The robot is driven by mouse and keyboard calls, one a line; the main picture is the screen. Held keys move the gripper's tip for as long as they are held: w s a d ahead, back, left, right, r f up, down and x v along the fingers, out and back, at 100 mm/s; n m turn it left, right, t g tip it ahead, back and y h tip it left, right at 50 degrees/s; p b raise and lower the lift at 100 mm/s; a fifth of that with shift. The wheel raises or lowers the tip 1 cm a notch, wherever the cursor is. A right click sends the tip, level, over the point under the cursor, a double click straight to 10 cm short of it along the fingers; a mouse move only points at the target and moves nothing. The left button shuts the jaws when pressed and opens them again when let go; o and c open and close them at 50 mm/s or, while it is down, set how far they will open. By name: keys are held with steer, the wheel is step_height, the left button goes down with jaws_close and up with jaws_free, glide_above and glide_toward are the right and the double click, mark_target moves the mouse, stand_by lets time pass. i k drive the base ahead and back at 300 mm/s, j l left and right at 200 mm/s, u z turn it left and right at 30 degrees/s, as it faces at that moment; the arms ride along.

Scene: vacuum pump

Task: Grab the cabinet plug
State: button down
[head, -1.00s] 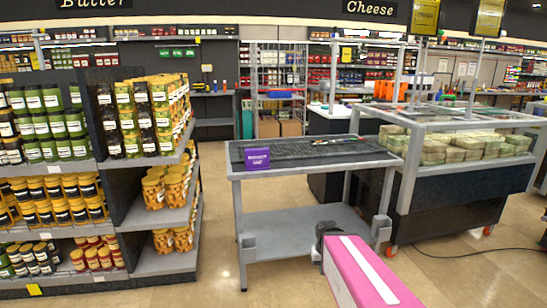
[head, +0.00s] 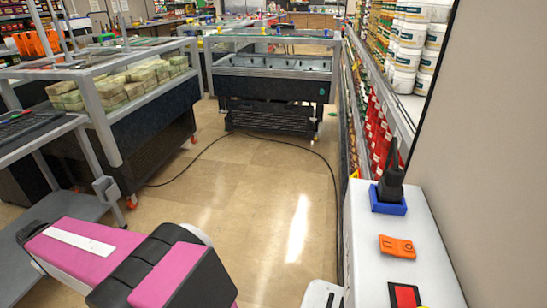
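A black plug (head: 391,180) stands upright in a blue socket (head: 388,203) on top of a white cabinet or box (head: 408,250) at the right. A dark cord rises from the top of the plug. I cannot tell whether this cord is the one on the floor. My pink and black arm crosses the bottom left, well apart from the plug. My gripper does not show clearly, so nothing can be told of its fingers.
An orange switch (head: 397,246) and a red panel (head: 404,295) are near the plug. A black cable (head: 262,136) loops across the floor. Refrigerated display cases (head: 275,85) stand ahead, a grey cart (head: 50,215) at left, a wall at right. The middle floor is clear.

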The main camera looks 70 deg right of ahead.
mark_target(390, 189)
steer(key=i+z, duration=0.1)
steer(key=z, duration=0.85)
steer(key=k+j+z, duration=0.1)
steer(key=z, duration=3.45)
steer(key=k+l, duration=0.05)
